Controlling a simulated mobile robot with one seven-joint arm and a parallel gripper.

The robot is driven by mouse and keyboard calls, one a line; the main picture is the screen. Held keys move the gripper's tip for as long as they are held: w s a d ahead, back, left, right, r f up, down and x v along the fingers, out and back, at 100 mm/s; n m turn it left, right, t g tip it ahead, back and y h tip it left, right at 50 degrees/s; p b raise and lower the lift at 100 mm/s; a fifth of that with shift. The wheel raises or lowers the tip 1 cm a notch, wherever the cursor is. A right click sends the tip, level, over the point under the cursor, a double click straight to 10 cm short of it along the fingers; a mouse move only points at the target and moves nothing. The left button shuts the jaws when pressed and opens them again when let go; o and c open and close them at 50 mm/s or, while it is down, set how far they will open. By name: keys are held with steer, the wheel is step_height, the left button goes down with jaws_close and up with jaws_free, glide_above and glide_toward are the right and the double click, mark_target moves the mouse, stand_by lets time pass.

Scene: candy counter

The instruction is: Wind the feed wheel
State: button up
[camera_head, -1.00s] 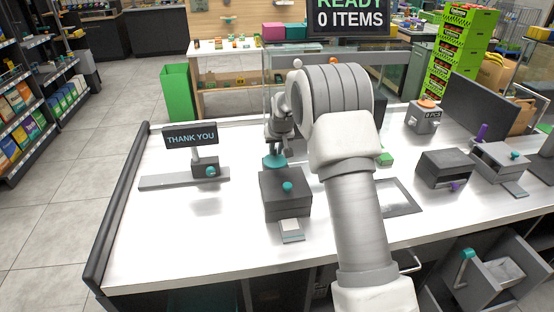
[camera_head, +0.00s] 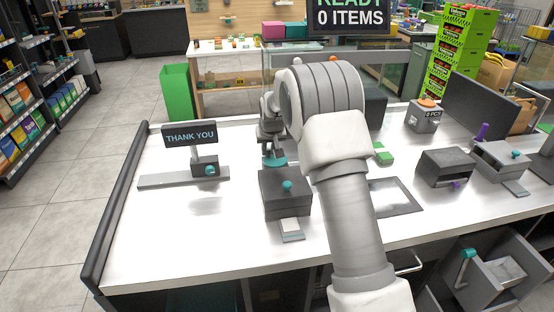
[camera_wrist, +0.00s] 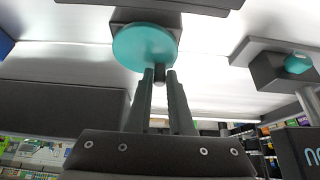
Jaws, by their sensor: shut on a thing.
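The teal feed wheel (camera_head: 275,161) sits at the back of a dark grey box (camera_head: 285,205) on the white counter. The box has a teal knob (camera_head: 287,186) and a pale strip (camera_head: 291,229) at its front. In the wrist view the wheel shows as a teal disc (camera_wrist: 143,46) at the upper middle. My gripper (camera_head: 271,150) is just above and behind the box, at the wheel. In the wrist view my gripper (camera_wrist: 161,74) has its two fingers around a short dark stub at the wheel's edge. The finger contact is small and partly hidden.
A "THANK YOU" sign (camera_head: 190,136) on a grey base stands to the left. A flat dark-framed panel (camera_head: 394,197), a green block (camera_head: 383,154) and grey boxes (camera_head: 446,167) lie to the right. The counter between sign and box is clear.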

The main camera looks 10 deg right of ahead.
steer(key=shift+s+a+f, duration=0.15)
steer(key=shift+s+a, duration=0.05)
steer(key=shift+s, duration=0.05)
steer(key=shift+s+a+b, duration=0.1)
steer(key=shift+s+b, duration=0.15)
steer(key=shift+b, duration=0.05)
steer(key=shift+s, duration=0.1)
